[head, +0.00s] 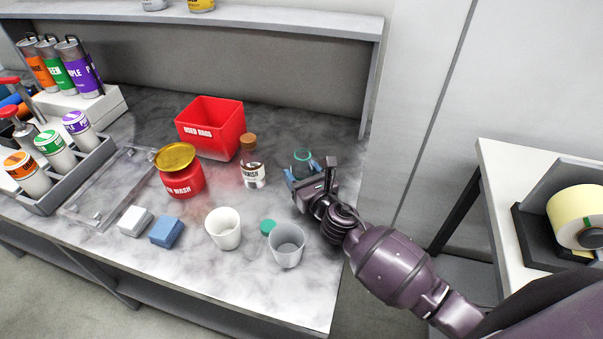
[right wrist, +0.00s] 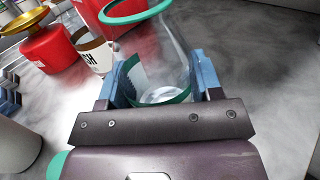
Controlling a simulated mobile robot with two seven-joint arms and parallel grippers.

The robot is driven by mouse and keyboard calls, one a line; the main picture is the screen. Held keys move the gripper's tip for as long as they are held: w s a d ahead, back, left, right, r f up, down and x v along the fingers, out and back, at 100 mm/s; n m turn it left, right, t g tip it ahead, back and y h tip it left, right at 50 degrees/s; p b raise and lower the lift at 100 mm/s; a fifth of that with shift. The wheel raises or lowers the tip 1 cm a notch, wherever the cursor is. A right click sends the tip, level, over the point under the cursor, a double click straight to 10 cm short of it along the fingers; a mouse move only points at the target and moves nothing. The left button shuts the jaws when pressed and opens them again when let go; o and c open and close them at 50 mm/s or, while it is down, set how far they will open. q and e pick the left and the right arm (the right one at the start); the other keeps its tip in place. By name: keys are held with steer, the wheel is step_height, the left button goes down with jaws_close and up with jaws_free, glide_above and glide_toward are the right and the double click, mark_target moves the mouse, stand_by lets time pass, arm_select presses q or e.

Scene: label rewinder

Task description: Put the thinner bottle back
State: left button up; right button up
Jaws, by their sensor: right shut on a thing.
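The thinner bottle looks to be the clear container with a teal rim (head: 303,155) at the counter's right end, beside the amber-corked varnish bottle (head: 252,172). My right gripper (head: 303,178) is shut on it, with blue fingers on both sides. In the right wrist view, the clear bottle (right wrist: 157,48) stands between the blue fingers (right wrist: 160,78), its rim away from the palm and open. I cannot tell whether its base touches the counter. A teal cap (head: 267,227) lies on the counter. My left gripper is not in view.
A white cup (head: 223,228) and a grey translucent cup (head: 286,245) stand near the front. A red wash can (head: 181,180), a red rags bin (head: 210,127), and white (head: 135,220) and blue (head: 166,231) blocks are to the left. A rear shelf (head: 280,20) runs above.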

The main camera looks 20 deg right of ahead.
steer(key=o, duration=1)
steer(key=shift+f, duration=0.1)
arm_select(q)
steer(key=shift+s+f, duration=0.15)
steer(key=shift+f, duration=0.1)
arm_select(e)
steer(key=s, duration=0.4)
steer(key=s+d, duration=0.1)
steer(key=s, duration=0.3)
steer(key=s+d, duration=0.1)
steer(key=s, duration=0.2)
steer(key=shift+s+d+r, duration=0.15)
steer(key=shift+s+r, duration=0.05)
steer(key=shift+s, duration=0.2)
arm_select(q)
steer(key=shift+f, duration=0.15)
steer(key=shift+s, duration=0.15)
